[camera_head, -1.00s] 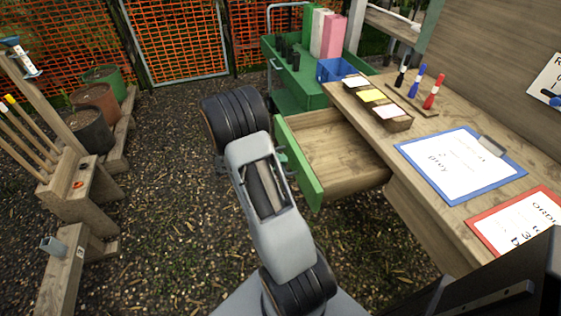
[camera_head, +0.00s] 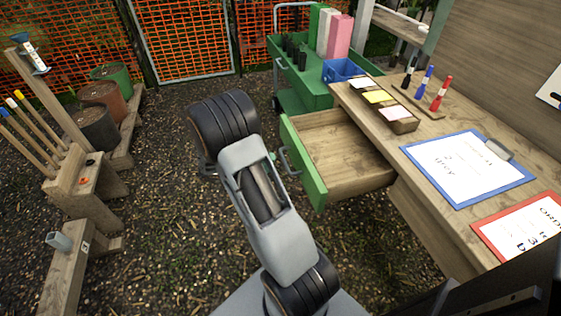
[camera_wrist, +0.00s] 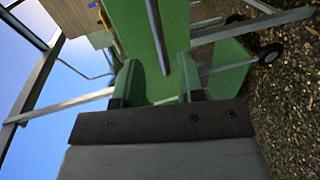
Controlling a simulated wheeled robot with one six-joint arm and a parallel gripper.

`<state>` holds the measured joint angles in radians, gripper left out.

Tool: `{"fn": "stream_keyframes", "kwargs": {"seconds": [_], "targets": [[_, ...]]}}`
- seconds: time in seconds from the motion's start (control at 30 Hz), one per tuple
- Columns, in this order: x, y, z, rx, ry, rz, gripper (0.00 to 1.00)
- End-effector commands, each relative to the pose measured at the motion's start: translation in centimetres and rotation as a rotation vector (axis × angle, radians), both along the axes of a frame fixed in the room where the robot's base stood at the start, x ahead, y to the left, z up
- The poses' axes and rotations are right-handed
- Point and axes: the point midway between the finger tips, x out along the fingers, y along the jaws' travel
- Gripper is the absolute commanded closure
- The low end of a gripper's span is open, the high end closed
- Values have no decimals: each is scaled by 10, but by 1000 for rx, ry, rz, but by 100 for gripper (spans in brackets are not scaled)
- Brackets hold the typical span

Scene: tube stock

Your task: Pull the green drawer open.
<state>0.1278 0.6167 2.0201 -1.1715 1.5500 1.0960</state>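The green drawer (camera_head: 305,172) stands well open from the wooden bench, its wooden inside showing empty. Its metal handle (camera_head: 287,162) is on the green front, beside my wrist. In the wrist view, the green drawer front (camera_wrist: 129,28) lies ahead of my gripper (camera_wrist: 160,72), with the metal handle (camera_wrist: 154,28) running lengthwise before it. My two green fingers are spread apart, with nothing seen clamped between them. In the head view, my arm hides most of the gripper.
A green cart (camera_head: 312,88) stands behind the drawer. Wooden stands (camera_head: 75,187) and pots (camera_head: 96,128) are at left. The gravel between them and my arm is clear.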

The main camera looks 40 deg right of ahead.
Motion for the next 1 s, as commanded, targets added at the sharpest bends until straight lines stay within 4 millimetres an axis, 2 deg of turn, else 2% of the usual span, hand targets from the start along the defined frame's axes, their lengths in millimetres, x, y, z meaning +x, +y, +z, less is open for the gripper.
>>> {"fn": "stream_keyframes", "kwargs": {"seconds": [0.2,0.4,0.6,1.0], "targets": [[20,37,9,-1,-2,4,64],[31,59,14,0,0,1,64],[35,68,16,0,-1,0,64],[35,68,16,0,0,0,64]]}}
